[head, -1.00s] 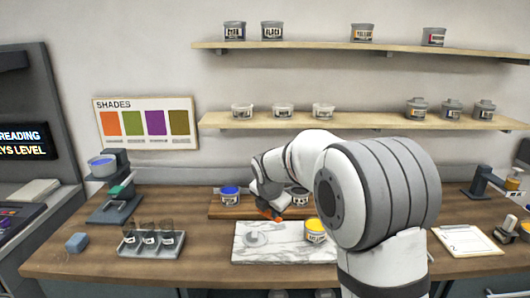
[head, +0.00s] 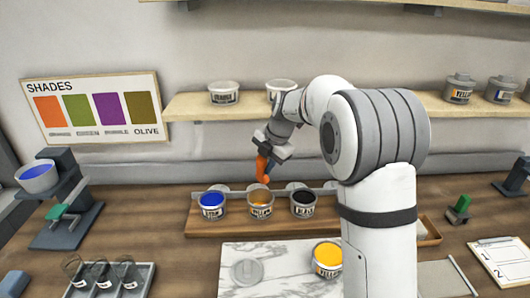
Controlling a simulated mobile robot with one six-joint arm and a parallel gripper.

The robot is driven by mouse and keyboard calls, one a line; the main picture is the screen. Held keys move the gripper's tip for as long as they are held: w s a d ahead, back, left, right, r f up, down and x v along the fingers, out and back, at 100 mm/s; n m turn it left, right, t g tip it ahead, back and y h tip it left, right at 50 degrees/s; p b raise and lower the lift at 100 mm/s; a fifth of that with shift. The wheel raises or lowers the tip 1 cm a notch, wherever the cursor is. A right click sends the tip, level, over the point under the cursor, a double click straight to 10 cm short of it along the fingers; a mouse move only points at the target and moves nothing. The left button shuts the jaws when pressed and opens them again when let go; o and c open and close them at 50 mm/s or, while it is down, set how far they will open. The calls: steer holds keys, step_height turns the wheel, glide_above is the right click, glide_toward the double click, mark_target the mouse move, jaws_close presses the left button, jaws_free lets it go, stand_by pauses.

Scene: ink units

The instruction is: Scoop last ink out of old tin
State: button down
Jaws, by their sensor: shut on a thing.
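My gripper (head: 268,150) is shut on an orange-handled tool (head: 263,168), held upright above the middle tin on the wooden board. The tool's lower end is hard to make out. That middle tin (head: 260,205) is open, with a yellow label and little yellow-orange showing inside. A blue ink tin (head: 212,206) stands to its left and a black one (head: 303,204) to its right. A fuller yellow ink tin (head: 327,258) stands open on the marble slab (head: 285,284). I cannot tell for sure which tin is the old one.
A round grey lid (head: 247,271) lies on the slab. A rack of small jars (head: 110,278) and a stand with a blue-filled bowl (head: 38,178) are at left. A clipboard (head: 500,262) lies at right. A shelf (head: 190,104) with tubs runs behind.

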steer(key=shift+a+f, duration=0.2)
steer(key=shift+a, duration=0.05)
steer(key=shift+f, duration=0.25)
steer(key=f+b, duration=0.2)
steer(key=f, duration=0.1)
steer(key=w+f+b, duration=0.1)
steer(key=f+b, duration=0.2)
steer(key=f, duration=0.1)
steer(key=f+b, duration=0.3)
steer(key=shift+w+f, duration=0.2)
steer(key=shift+f, duration=0.1)
steer(key=shift+f+b, duration=0.65)
steer(key=shift+b, duration=0.2)
steer(key=shift+r+p, duration=2.6)
steer(key=shift+r, duration=2.9)
steer(key=shift+d, duration=0.1)
